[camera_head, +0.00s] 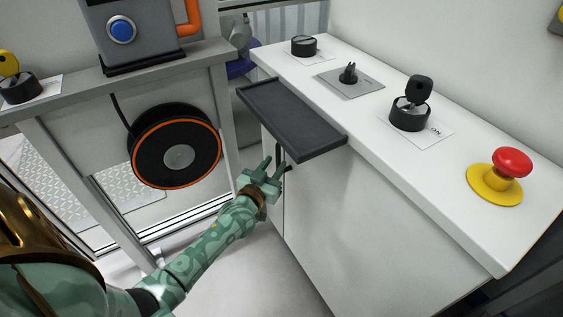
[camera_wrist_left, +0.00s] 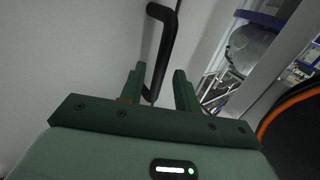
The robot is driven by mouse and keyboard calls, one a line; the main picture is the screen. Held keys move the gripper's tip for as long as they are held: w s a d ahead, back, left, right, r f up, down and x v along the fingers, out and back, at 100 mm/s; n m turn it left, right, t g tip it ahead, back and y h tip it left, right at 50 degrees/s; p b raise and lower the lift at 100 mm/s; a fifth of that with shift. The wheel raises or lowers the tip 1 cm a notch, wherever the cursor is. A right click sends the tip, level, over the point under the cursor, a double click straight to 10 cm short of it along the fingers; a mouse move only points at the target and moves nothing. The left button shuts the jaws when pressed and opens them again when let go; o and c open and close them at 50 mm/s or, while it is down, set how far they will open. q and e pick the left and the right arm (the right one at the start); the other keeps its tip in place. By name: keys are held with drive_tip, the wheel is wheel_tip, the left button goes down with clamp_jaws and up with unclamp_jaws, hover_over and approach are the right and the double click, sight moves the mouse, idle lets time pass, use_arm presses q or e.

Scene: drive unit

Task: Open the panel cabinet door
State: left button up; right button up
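The panel cabinet (camera_head: 345,225) is a white unit at the right of the head view; its door looks closed. A black bar handle (camera_wrist_left: 164,55) stands out from its white front face (camera_wrist_left: 75,55) in the left wrist view. In the head view, the handle (camera_head: 278,152) is a small dark bar below the black tray, partly hidden. My left gripper (camera_head: 273,164) is open and empty at the handle. In the left wrist view, the handle shows between the open fingers (camera_wrist_left: 160,75), closer to the left one; I cannot tell whether they touch. My right gripper is not in view.
A black tray (camera_head: 290,118) juts out above the handle. The cabinet top carries a red button (camera_head: 511,162) on a yellow base, a key switch (camera_head: 410,112) and black knobs (camera_head: 348,74). A black and orange reel (camera_head: 176,146) hangs at the left. Open floor lies below my arm.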

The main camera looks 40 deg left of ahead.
sight(277, 160)
use_arm(q)
drive_tip(key=w, duration=0.2)
drive_tip(key=shift+w+a+f+b, duration=0.15)
drive_tip(key=shift+w+a+b, duration=0.15)
drive_tip(key=shift+b, duration=0.1)
drive_tip(key=shift+w+r, duration=0.2)
drive_tip(key=shift+w, duration=0.25)
clamp_jaws()
drive_tip(key=shift+s+a, duration=0.1)
drive_tip(key=shift+s, duration=0.05)
